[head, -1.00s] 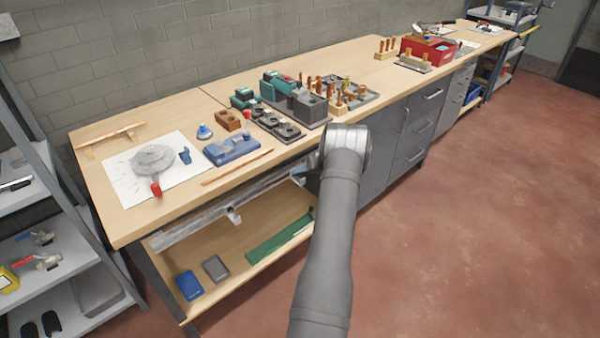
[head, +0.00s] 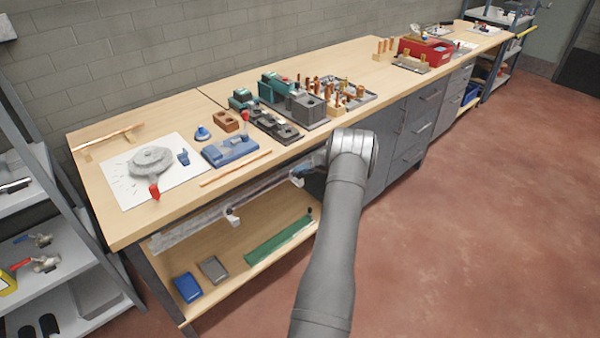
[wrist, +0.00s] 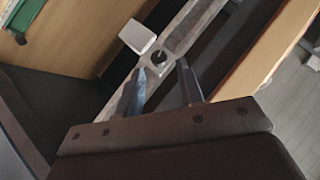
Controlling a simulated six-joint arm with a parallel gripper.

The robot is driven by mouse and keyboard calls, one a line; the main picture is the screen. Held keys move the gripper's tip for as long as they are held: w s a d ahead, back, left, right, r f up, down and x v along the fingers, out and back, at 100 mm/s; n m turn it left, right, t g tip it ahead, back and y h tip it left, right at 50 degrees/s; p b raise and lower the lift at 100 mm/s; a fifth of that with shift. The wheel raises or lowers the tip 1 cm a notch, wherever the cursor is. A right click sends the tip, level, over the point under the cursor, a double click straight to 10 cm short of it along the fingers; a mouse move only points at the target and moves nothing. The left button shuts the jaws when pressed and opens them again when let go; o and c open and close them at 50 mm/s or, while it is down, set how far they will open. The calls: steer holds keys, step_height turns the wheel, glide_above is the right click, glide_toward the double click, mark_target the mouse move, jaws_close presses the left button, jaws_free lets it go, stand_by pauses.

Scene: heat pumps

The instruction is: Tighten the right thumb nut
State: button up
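A pale grey rail (head: 195,228) runs under the front edge of the bench. A small white block (head: 233,217) sits on it at the left, and a blue and white piece (head: 298,178) shows near its right end. In the wrist view the rail (wrist: 192,28) crosses diagonally, with a white block (wrist: 137,36) beside it. A small dark round part (wrist: 158,58), which looks like the thumb nut, lies on the rail. My gripper (wrist: 163,72) is open, its two fingers either side of this part. Whether they touch it is unclear. My arm hides most of the gripper in the head view.
The bench top (head: 120,222) overhangs the rail closely. Below is a wooden shelf (head: 225,258) with a blue box (head: 188,288), a grey box (head: 213,269) and a green strip (head: 280,242). Grey drawers (head: 412,130) stand right of my arm.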

steer(key=shift+v, duration=1.15)
